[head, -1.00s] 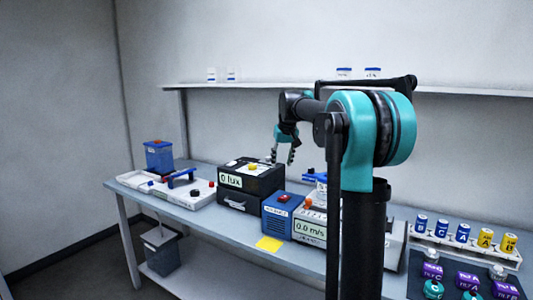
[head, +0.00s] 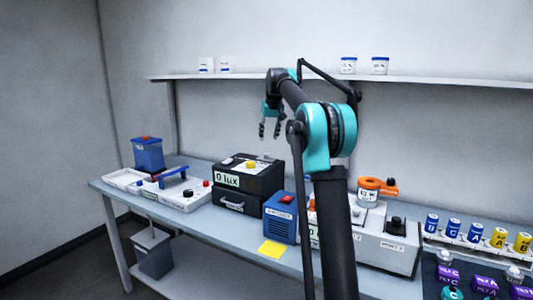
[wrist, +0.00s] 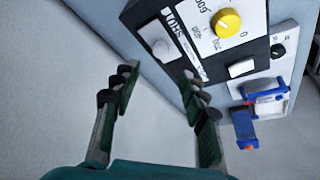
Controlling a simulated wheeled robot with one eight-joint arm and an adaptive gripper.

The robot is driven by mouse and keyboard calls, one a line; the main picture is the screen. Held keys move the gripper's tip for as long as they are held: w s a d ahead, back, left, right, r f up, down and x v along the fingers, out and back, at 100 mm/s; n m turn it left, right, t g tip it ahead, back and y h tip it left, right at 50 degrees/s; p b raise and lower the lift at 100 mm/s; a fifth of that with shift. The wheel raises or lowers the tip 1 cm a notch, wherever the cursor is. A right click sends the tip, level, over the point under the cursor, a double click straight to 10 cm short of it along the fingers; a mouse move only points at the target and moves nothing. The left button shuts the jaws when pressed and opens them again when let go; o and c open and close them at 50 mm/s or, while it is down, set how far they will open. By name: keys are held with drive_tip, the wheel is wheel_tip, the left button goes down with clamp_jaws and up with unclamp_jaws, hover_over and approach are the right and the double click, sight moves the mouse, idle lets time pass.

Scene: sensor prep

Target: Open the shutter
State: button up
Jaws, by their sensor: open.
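The black box (head: 263,178) with a "0 lux" display (head: 227,180) stands on the bench left of centre in the head view. In the wrist view its top has a yellow knob (wrist: 227,22) on a white dial plate. Two white pieces also show there, one at the near end (wrist: 158,47) and one at the far end (wrist: 241,68). The box has a handled front panel (head: 239,203). My gripper (head: 269,132) hangs above and behind the box, open and empty. Its fingers (wrist: 158,76) are apart from the box.
A blue box with a red top (head: 280,217) stands right of the black box. A wall shelf (head: 290,82) with white jars runs behind my gripper. My arm hides part of the bench.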

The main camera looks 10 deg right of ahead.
sight(267, 154)
drive_tip(key=x, duration=1)
drive_tip(key=shift+c, duration=0.6)
clamp_jaws()
